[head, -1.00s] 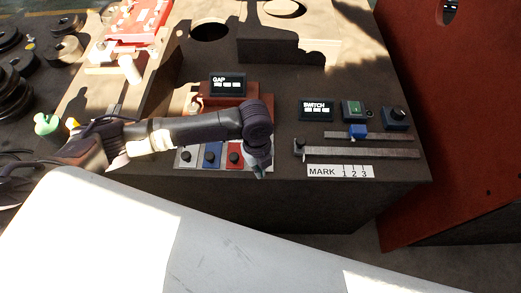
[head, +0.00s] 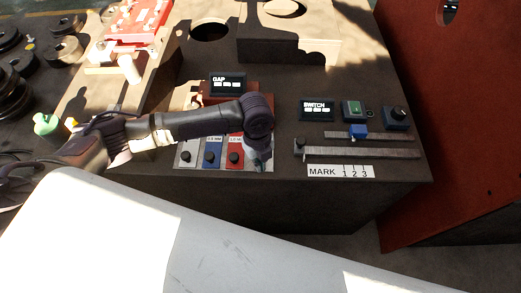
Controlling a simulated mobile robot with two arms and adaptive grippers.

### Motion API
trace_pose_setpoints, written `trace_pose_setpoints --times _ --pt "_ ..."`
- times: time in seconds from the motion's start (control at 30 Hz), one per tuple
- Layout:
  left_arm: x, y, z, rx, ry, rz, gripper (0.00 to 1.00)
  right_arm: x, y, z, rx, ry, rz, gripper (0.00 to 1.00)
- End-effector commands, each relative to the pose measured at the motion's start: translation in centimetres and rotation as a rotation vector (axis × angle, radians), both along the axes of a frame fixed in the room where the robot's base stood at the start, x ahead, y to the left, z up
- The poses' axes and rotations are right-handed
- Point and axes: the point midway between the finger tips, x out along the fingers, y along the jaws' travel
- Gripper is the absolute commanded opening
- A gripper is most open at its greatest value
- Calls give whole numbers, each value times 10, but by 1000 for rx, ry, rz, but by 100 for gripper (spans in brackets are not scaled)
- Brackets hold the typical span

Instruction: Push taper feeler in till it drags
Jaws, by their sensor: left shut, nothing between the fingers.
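My left gripper (head: 259,162) is shut and empty. It hangs from the dark wrist over the right end of the coloured plates, just right of the red plate (head: 235,150). Whether it touches the surface below cannot be told. My right gripper is out of view.
Right of my gripper lie a long grey bar (head: 370,152), a thinner bar with a blue slider (head: 358,131), and a MARK 1 2 3 label (head: 340,171). A SWITCH display (head: 316,110), a green-button box (head: 355,110) and a black-knob box (head: 395,117) stand behind.

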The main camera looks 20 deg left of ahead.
Motion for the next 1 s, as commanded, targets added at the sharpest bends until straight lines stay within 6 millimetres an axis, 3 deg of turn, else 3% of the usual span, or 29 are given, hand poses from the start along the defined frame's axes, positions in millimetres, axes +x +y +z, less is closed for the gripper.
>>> trace_pose_setpoints --times 1.0 --pt "20 6 0 1 -1 1 0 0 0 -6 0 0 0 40"
